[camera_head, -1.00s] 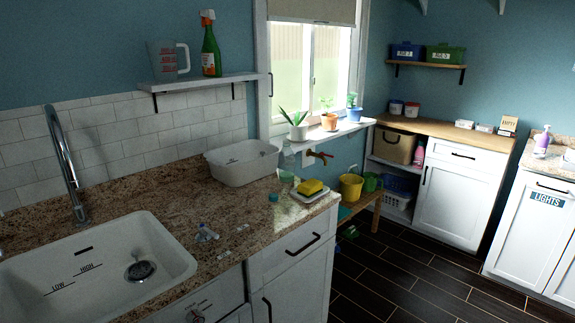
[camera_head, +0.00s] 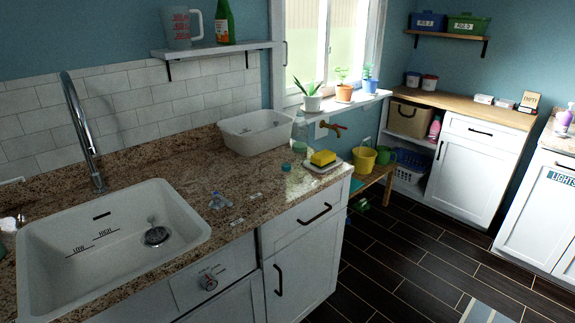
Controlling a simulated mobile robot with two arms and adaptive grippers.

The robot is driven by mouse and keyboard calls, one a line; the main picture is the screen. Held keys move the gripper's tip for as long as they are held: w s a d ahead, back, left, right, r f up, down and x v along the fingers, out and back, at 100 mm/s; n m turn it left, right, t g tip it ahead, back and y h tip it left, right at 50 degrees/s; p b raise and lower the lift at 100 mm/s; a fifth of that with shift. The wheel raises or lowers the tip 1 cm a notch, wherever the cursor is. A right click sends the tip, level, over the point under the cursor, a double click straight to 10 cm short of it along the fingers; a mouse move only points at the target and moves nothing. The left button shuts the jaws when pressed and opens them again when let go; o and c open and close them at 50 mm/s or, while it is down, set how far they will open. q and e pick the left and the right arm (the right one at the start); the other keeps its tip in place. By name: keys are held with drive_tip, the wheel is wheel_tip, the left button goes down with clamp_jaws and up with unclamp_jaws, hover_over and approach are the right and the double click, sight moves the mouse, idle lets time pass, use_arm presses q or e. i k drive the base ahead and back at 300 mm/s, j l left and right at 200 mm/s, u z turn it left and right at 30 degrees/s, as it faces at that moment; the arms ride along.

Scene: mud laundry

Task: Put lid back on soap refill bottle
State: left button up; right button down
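A tall clear bottle (camera_head: 300,130) stands on the granite counter just right of the white basin; it is see-through and hard to make out, and I cannot tell for sure that it is the soap refill bottle. A small round teal cap (camera_head: 286,167) lies on the counter in front of it, apart from it. A small clear bottle-like item with a bluish part (camera_head: 217,201) is on the counter right of the sink. Neither of my grippers is in view.
The sink (camera_head: 120,262) fills the left of the counter, with a tall faucet (camera_head: 78,130). A white basin (camera_head: 256,132) stands at the wall. A yellow sponge (camera_head: 323,158) sits on a tray at the counter's right end. Dark floor (camera_head: 400,260) is free in front.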

sight(300, 128)
drive_tip(key=i+z, duration=0.4)
drive_tip(key=i, duration=0.2)
drive_tip(key=i+j+z, duration=0.15)
drive_tip(key=i+z, duration=0.2)
drive_tip(key=i, duration=0.25)
